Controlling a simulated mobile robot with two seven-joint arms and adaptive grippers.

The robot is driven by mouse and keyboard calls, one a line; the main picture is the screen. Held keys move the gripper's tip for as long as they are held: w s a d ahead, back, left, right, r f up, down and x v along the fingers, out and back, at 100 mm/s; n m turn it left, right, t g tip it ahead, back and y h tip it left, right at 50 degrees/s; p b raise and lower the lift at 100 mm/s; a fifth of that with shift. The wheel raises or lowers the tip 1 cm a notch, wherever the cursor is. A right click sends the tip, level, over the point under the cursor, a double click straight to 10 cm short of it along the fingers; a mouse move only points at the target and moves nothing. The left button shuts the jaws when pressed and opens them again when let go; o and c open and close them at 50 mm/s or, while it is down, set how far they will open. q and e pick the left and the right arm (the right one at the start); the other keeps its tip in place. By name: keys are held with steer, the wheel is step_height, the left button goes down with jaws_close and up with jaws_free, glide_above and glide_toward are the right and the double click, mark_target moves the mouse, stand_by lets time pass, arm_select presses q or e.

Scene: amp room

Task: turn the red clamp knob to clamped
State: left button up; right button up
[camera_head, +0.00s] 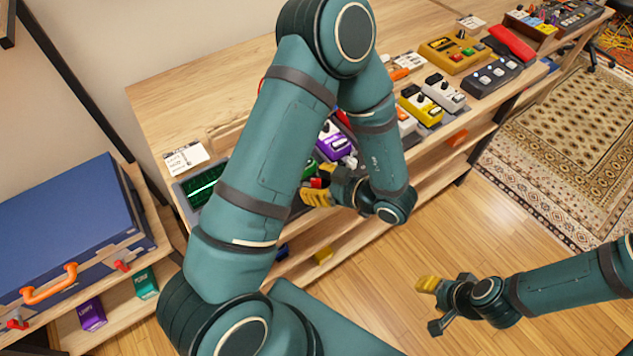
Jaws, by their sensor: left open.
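A small red part (317,183), which looks like the red clamp knob, shows at the front edge of the bench, right beside my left gripper (314,190). A yellow fingertip of that gripper lies just below the red part. The gripper is open; I cannot tell whether it touches the red part, since my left arm and the gripper hide much of this spot. The knob's turn position is too small to read. My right gripper (431,305) is open and empty over the wooden floor, away from the bench.
A screen with a green trace (204,188) stands left of my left arm. A purple pedal (334,142), a yellow pedal (421,108) and several others line the wooden bench (190,95). A blue case (70,235) sits at left.

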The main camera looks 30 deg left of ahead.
arm_select(q)
jaws_close()
stand_by(0.4)
steer(key=shift+s+r+m+t+p, duration=0.1)
steer(key=shift+r+m+t+p, duration=0.05)
steer(key=shift+m+t+p, duration=0.9)
steer(key=m+t, duration=0.2)
steer(key=t, duration=0.1)
steer(key=shift+m+h, duration=0.35)
steer(key=shift+h, duration=0.05)
steer(key=shift+m+t+h+p, duration=0.5)
steer(key=shift+m+t+p, duration=0.1)
steer(key=shift+m+t, duration=0.3)
steer(key=shift+m+t+h+p, duration=0.5)
steer(key=shift+t+p, duration=0.15)
steer(key=shift+p, duration=0.15)
steer(key=shift+m+t+h+p, duration=0.6)
steer(key=shift+m+t+p, duration=0.2)
steer(key=shift+p, duration=0.4)
